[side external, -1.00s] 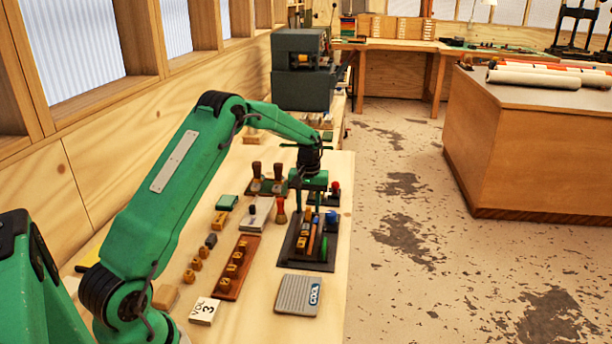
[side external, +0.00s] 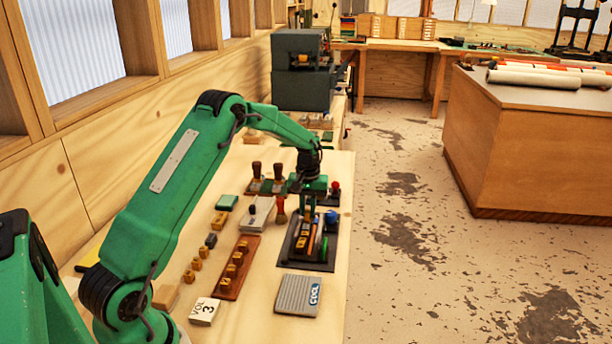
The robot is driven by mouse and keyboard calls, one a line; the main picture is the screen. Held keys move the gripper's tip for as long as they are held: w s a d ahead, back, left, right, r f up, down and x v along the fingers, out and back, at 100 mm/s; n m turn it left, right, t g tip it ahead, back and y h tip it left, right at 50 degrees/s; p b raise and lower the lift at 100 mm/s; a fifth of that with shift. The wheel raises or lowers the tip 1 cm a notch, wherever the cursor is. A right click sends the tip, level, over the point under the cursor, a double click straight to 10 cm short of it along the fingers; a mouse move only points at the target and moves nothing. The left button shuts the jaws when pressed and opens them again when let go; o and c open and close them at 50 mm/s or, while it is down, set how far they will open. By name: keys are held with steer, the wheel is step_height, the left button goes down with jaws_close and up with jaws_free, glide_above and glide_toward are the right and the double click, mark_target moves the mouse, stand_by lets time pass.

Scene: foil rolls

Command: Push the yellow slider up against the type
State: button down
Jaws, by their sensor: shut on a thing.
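A dark tray (side external: 308,266) lies near the right edge of the bench. In it stand several small brass-coloured type blocks (side external: 301,243), with a long orange-yellow bar (side external: 312,238), which looks like the yellow slider, just to their right. My gripper (side external: 308,218) points down at the far end of the tray, beyond the type. Its fingers are close together, shut on the bar's far end as far as I can tell. The fingers partly hide the contact, and it is too small to tell whether the bar touches the type.
A blue knob (side external: 331,217) and a green wheel (side external: 324,248) sit at the tray's right side. A wooden strip with brass blocks (side external: 238,266) lies to the left. A grey pad (side external: 298,295) lies in front. Dark-handled stamps (side external: 256,171) stand behind left.

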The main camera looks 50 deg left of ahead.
mark_target(307, 220)
steer(key=shift+s+d, duration=0.65)
steer(key=shift+d, duration=0.05)
steer(key=c, duration=1.4)
jaws_free()
steer(key=shift+r, duration=0.15)
steer(key=shift+r, duration=3.8)
